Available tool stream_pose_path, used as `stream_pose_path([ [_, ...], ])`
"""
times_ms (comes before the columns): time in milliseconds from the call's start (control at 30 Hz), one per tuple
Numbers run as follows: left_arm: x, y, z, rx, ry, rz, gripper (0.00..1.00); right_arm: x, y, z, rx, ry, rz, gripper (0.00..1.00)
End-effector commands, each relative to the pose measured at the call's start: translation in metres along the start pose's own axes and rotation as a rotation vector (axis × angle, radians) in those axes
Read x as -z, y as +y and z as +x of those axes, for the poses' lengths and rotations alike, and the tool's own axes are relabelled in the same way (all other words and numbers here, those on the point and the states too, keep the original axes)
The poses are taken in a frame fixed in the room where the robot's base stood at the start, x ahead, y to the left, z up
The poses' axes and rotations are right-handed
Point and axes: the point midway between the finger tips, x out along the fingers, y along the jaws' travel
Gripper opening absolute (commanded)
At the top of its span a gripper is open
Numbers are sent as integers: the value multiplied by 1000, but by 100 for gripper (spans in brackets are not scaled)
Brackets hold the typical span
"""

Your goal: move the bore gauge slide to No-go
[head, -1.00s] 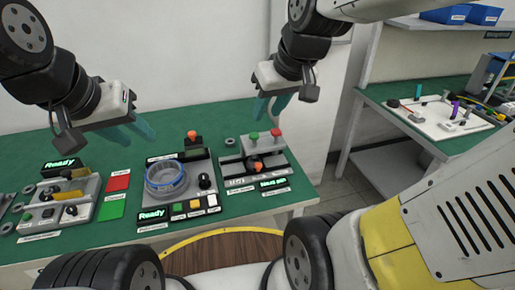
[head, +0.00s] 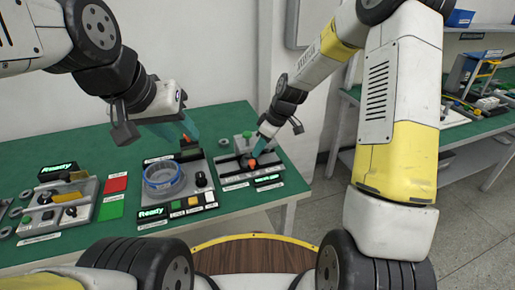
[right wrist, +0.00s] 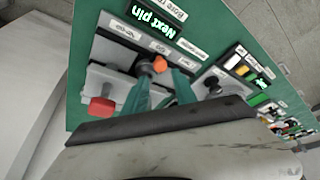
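The bore gauge (head: 232,179) stands at the right end of the green bench, with a dark slide track and an orange slide knob (head: 252,163). In the right wrist view the orange knob (right wrist: 160,65) sits between and just beyond the fingertips of my right gripper (right wrist: 162,78), which are apart; contact cannot be told. A lit "Next pin" sign (right wrist: 153,22) is beside the track. A red-topped plug (right wrist: 102,107) shows on the gauge; a green-topped plug (head: 247,134) shows in the head view. My left gripper (head: 175,130) is open and empty above the middle station.
The middle station (head: 200,165) holds a blue-rimmed ring (head: 163,176) and has a lit "Ready" sign. Another station (head: 75,188) stands at the left, beside red and green pads (head: 110,210). A second bench stands at the far right. Bare green bench lies behind the stations.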

Motion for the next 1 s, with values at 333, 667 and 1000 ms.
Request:
stream_pose_path([
  [333, 0, 0, 0, 0, 0, 0, 36, 0, -1, 54, 2, -2, 0, 33],
  [667, 0, 0, 0, 0, 0, 0, 36, -1, 0, 66, -1, -2, 1, 33],
  [1000, 0, 0, 0, 0, 0, 0, 36, 0, 0, 65, -1, -1, 2, 0],
])
